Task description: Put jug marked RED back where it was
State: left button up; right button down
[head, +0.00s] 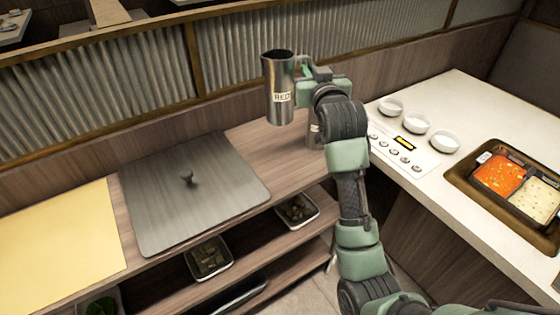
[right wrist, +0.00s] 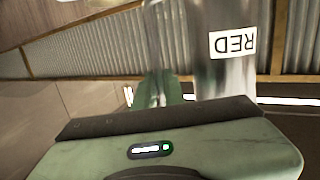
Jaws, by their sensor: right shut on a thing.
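The steel jug marked RED (head: 280,98) is upright in the head view, its label facing me, and is held up over the wooden shelf top (head: 283,150). My right gripper (head: 305,72) is shut on the jug at its handle side, to the right of its body. The jug and its label also show in the right wrist view (right wrist: 222,75), with the label upside down. Another metal vessel (head: 314,135) stands on the shelf top behind my right arm and is mostly hidden. My left gripper is not in view.
A grey lid with a knob (head: 215,200) and a yellow board (head: 60,235) lie left on the shelf top. Trays sit on the shelf below. At right, a white counter (head: 465,105) holds white bowls (head: 416,123), a button panel and a well with red (head: 499,176) and pale sauces.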

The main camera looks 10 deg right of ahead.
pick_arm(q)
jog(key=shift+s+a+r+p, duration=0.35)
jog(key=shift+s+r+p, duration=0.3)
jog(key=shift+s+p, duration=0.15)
pick_arm(e)
notch_tip(320, 180, down, 16)
jog(key=w, duration=0.1)
jog(key=shift+w+d+f, duration=0.15)
jog(key=shift+w+d, duration=0.1)
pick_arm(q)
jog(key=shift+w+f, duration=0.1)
pick_arm(e)
jog(key=shift+f, duration=0.1)
jog(key=c, duration=1.5)
grip_release()
pick_arm(q)
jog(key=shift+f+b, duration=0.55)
jog(key=shift+b, duration=0.1)
pick_arm(e)
jog(key=s+a+r, duration=0.1)
jog(key=s, duration=1.1)
jog(key=shift+r, duration=0.1)
